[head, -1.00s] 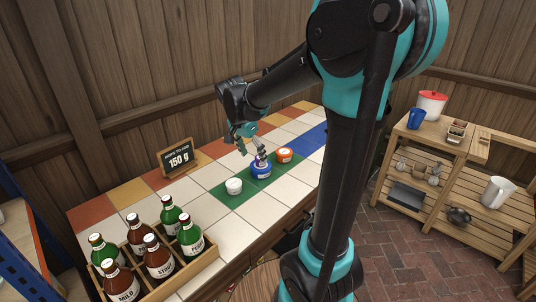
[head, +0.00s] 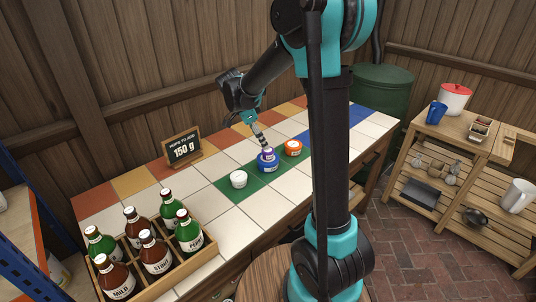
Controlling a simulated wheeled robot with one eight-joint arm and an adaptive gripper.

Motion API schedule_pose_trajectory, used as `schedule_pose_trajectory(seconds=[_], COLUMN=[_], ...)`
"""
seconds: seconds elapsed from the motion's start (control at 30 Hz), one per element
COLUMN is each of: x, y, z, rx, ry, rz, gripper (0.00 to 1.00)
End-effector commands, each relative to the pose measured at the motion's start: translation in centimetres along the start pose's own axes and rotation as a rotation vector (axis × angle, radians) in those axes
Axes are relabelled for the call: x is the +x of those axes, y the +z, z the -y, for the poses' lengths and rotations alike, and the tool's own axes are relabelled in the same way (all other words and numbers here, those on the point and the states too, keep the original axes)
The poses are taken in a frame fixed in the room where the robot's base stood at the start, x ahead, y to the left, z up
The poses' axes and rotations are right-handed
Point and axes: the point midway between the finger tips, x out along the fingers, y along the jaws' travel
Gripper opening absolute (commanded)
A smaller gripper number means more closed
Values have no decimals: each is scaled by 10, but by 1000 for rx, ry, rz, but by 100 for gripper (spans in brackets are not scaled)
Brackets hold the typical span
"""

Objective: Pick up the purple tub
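The purple tub (head: 267,164), blue-violet with a purplish top and a pale label, stands upright on the green tiles of the counter. It is between a white tub on its left and an orange tub on its right. My gripper (head: 265,148) points down from the upper left, with its tips right at the tub's top. The fingers look like one narrow striped shape from this side, so I cannot tell their gap or whether they touch the tub.
The white tub (head: 238,179) and the orange tub (head: 293,148) stand close on either side. A bottle crate (head: 172,280) is at the counter's near left. A sign (head: 183,147) reading 150 g stands behind. Bare tiles lie between the sign and the tubs.

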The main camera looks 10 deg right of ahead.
Motion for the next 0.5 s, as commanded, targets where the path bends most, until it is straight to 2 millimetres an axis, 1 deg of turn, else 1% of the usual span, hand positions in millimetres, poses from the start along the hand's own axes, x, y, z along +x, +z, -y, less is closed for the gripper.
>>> schedule_pose_trajectory(seconds=[0.03, 0.1, 0.33, 0.5], x=[8, 15, 29, 54], y=[0, 0, -1, -4], z=[0, 0, 0, 0], rx=[2, 1, 0, 2], ry=[0, 0, 0, -1], rz=[0, 0, 0, 0], gripper=[67, 67, 67, 67])
